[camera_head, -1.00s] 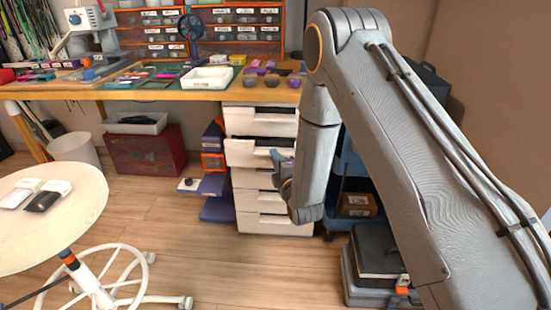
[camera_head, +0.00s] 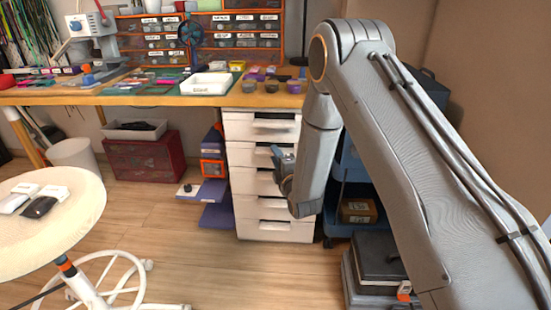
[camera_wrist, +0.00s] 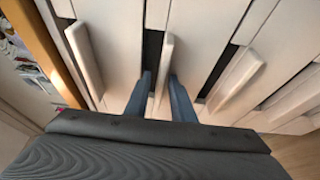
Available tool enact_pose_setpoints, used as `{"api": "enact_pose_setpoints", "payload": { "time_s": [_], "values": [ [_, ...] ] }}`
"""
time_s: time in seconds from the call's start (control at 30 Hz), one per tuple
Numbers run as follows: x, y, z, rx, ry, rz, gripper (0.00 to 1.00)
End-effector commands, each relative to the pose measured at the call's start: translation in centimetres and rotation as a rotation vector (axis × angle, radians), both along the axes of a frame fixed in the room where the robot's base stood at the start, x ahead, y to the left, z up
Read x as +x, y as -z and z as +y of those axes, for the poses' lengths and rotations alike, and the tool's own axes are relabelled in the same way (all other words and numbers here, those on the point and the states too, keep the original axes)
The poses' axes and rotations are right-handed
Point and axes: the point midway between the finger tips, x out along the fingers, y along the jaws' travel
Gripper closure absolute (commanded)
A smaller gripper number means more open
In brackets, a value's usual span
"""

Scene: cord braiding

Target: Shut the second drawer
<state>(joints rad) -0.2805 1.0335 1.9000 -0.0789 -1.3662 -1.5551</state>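The white drawer unit (camera_head: 232,118) stands under the workbench in the head view. Its second drawer (camera_head: 250,156) looks about level with the fronts above and below it; a small remaining gap cannot be ruled out. My gripper (camera_head: 281,158) is at the right part of this drawer's front, partly hidden by my arm. In the wrist view, my gripper (camera_wrist: 160,80) has its two blue-grey fingers apart, one on each side of the second drawer's handle (camera_wrist: 166,60). I cannot tell whether they touch it. The top drawer's handle (camera_wrist: 85,60) is to the left.
The workbench top (camera_head: 150,100) overhangs the drawers. A blue cart (camera_head: 345,175) and a dark case (camera_head: 377,262) stand right of the unit. Purple and orange boxes (camera_head: 212,168) stand to its left. A round stool (camera_head: 50,225) is front left; the floor between is clear.

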Motion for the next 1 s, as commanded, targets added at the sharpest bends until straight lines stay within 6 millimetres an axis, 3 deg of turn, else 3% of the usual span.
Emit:
{"api": "enact_pose_setpoints", "payload": {
  "time_s": [0.67,0.77,1.0],
  "values": [
    [-0.2,0.2,0.0,0.000,0.000,0.004,0.73],
    [-0.8,0.2,-0.2,-0.001,0.000,0.005,0.73],
    [-4.3,0.1,-1.5,-0.001,-0.001,0.006,0.73]
  ]
}}
